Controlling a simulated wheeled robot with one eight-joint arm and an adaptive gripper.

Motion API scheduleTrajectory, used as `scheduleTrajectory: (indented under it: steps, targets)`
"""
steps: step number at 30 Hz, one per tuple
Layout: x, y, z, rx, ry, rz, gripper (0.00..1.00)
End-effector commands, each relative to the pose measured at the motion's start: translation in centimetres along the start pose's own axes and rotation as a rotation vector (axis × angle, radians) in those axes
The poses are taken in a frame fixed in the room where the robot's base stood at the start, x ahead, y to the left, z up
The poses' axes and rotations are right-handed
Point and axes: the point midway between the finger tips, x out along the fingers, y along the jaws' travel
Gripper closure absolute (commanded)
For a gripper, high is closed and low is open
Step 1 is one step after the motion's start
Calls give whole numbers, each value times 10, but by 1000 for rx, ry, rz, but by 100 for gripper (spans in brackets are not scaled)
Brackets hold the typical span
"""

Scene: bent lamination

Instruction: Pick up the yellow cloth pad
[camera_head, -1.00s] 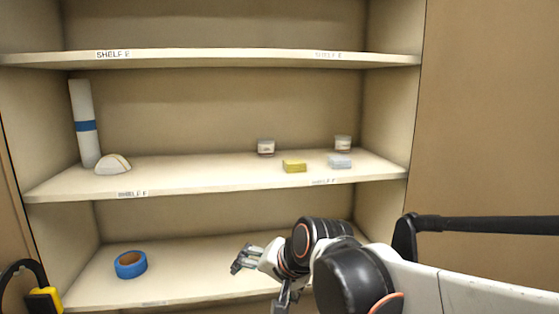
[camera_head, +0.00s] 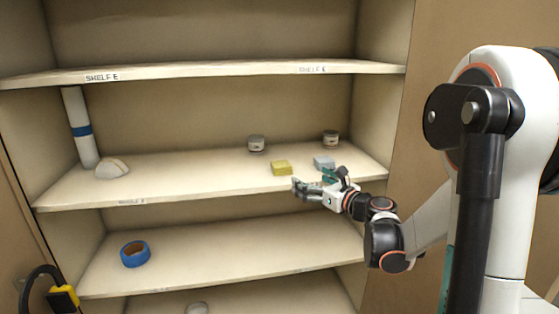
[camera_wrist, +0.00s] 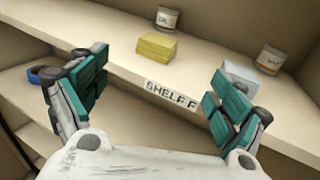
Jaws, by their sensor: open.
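The yellow cloth pad (camera_head: 281,168) lies on the middle shelf, right of its centre and a little back from the front edge. It also shows in the wrist view (camera_wrist: 157,46), beyond the gap between the fingers and touched by neither. My gripper (camera_head: 317,183) is open and empty in front of the middle shelf's edge, to the right of and nearer than the pad. In the wrist view its teal-padded fingers (camera_wrist: 158,100) are spread wide on either side of the shelf label.
A pale blue pad (camera_head: 324,162) sits right of the yellow pad, close to my gripper. Two small jars (camera_head: 256,144) (camera_head: 331,139) stand behind. A white half-round object (camera_head: 113,168) and a white roll (camera_head: 80,128) are far left. Blue tape (camera_head: 135,254) lies on the shelf below.

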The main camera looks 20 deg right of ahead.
Motion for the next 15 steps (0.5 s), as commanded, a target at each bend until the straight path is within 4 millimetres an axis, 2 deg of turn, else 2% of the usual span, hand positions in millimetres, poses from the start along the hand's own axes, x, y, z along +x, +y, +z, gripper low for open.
scheduleTrajectory:
  steps: [12,15]
  targets:
    - [68,-1,0,11,-5,0,10]
    - [79,-1,0,11,-5,-1,10]
